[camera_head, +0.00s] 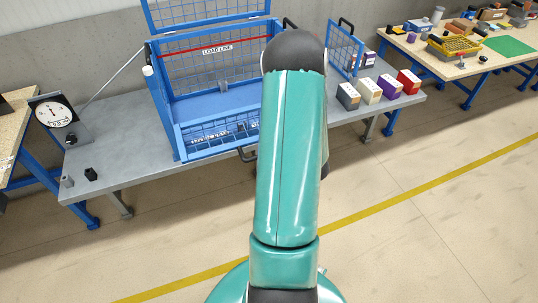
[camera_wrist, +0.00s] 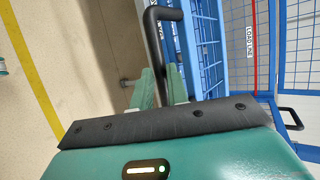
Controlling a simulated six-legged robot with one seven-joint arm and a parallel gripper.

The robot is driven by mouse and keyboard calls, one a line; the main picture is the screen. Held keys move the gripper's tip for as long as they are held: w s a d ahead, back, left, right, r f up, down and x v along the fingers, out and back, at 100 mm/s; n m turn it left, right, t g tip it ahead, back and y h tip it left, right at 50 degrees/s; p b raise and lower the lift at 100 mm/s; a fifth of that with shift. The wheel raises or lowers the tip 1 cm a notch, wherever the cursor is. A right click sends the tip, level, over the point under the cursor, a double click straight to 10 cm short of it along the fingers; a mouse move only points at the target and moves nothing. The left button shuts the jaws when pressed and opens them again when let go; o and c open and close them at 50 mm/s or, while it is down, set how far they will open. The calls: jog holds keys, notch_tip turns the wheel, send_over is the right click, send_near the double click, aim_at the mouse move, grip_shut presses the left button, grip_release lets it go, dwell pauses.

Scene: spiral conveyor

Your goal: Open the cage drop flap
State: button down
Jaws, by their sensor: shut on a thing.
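The blue wire-mesh cage (camera_head: 170,68) stands on a grey table, with a red line and a "LOAD LINE" label on its back mesh. Its front drop flap (camera_head: 215,133) is a blue-framed mesh panel, upright or nearly so along the cage front; I cannot tell its exact tilt. A black bar handle (camera_wrist: 152,38) sticks out from the flap (camera_wrist: 190,45) in the wrist view. My gripper (camera_wrist: 159,86) has its teal fingers shut around this handle. In the head view, my arm hides the gripper and the right part of the flap.
The cage lid (camera_head: 205,12) stands raised, and a mesh side door (camera_head: 345,48) stands out at the right. Several small boxes (camera_head: 370,90) sit right of the cage. A dial gauge (camera_head: 53,113) is at the table's left end. The floor in front is clear.

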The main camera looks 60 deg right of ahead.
jog(key=shift+f, duration=0.25)
jog(key=c, duration=1.4)
grip_release()
jog(key=shift+w, duration=0.1)
jog(key=shift+o, duration=0.2)
jog(key=v, duration=1.4)
jog(key=shift+r, duration=0.1)
